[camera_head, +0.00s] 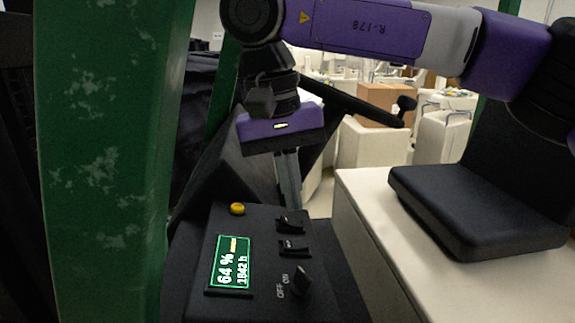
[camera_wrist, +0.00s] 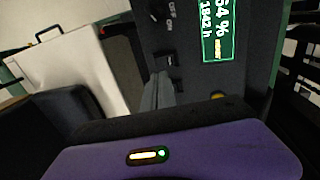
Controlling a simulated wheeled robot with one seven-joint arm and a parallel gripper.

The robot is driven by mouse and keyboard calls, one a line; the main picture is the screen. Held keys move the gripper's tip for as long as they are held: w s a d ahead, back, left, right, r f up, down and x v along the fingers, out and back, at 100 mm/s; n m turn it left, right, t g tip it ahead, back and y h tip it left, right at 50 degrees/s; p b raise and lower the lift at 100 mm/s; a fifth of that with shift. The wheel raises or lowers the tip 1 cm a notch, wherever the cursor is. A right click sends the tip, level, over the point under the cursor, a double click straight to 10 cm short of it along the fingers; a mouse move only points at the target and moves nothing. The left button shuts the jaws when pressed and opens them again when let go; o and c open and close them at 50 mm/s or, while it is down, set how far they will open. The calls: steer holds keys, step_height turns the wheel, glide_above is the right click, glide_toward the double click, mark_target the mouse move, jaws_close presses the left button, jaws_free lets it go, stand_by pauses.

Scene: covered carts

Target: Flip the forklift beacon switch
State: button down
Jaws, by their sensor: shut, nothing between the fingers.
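The forklift's dark console panel (camera_head: 262,227) carries two black rocker switches, an upper one (camera_head: 290,223) and a lower one (camera_head: 294,248). I cannot read which one is the beacon switch. My gripper (camera_head: 292,205) is shut and empty, pointing down at the panel's far edge. Its grey fingertips are close to the upper rocker in the head view; I cannot tell whether they touch it. In the wrist view the shut fingers (camera_wrist: 157,90) lie beside the rockers, and the lower rocker (camera_wrist: 164,61) shows past their tips.
A black knob (camera_head: 302,281) marked OFF and ON, a lit green display (camera_head: 231,263) and a yellow button (camera_head: 237,209) share the panel. A green post (camera_head: 115,160) stands left. A black seat (camera_head: 470,205) on a white base is right. A steering wheel (camera_head: 345,100) is behind my gripper.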

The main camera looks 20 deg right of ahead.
mark_target(301, 242)
steer(key=f, duration=0.4)
steer(key=d+f, duration=0.1)
steer(key=f, duration=0.1)
steer(key=shift+s+f+p, duration=0.15)
steer(key=shift+f+p, duration=0.1)
steer(key=shift+p, duration=0.15)
